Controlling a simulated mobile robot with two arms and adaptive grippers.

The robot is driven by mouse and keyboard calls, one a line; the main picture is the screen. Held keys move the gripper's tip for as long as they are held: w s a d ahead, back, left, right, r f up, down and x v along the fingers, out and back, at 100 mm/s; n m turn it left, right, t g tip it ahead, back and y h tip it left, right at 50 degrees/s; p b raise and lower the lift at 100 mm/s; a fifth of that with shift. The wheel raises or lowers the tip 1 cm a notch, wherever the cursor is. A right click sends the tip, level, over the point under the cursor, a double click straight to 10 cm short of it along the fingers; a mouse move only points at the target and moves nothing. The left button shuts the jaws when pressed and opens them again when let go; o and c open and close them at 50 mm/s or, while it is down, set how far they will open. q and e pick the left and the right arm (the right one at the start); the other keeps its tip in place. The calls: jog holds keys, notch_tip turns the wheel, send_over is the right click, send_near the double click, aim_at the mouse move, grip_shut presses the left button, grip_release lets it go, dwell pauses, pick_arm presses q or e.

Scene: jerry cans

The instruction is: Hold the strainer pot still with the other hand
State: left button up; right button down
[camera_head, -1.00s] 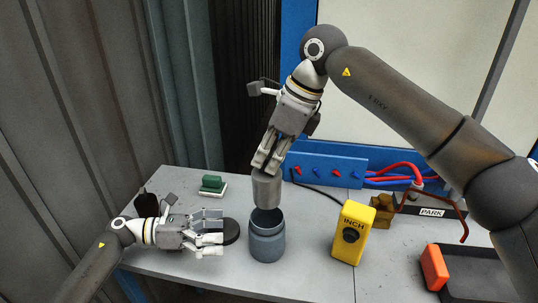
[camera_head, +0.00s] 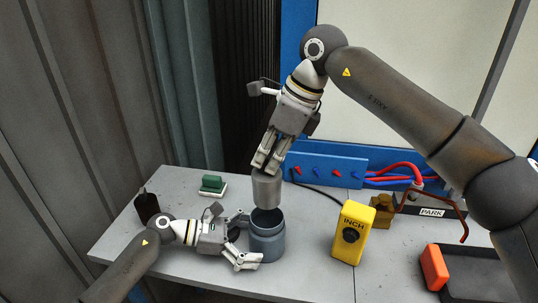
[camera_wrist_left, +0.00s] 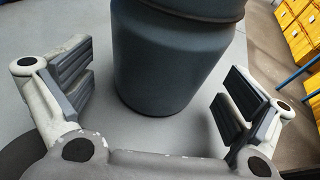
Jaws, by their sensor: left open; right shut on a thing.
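The blue-grey strainer pot (camera_head: 268,243) stands upright on the table with its dark mouth facing up. My left gripper (camera_head: 248,238) is open at the pot's left side. In the left wrist view the pot (camera_wrist_left: 170,60) stands between its two spread fingers, with gaps on both sides. My right gripper (camera_head: 266,163) is shut on a grey metal cylinder (camera_head: 267,189) and holds it upright over the pot's mouth. I cannot tell whether the cylinder's lower end is just above the rim or slightly inside.
A yellow box marked INCH (camera_head: 352,234) stands right of the pot. A green-and-white block (camera_head: 212,186) and a dark bottle (camera_head: 147,206) are at the left. A black tray (camera_head: 475,270) with an orange block is at the right.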

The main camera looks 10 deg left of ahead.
pick_arm(q)
jog(key=shift+x, duration=1.1)
jog(key=c, duration=1)
jog(key=shift+c, duration=0.7)
jog(key=shift+s+f, duration=0.1)
jog(key=shift+f, duration=0.1)
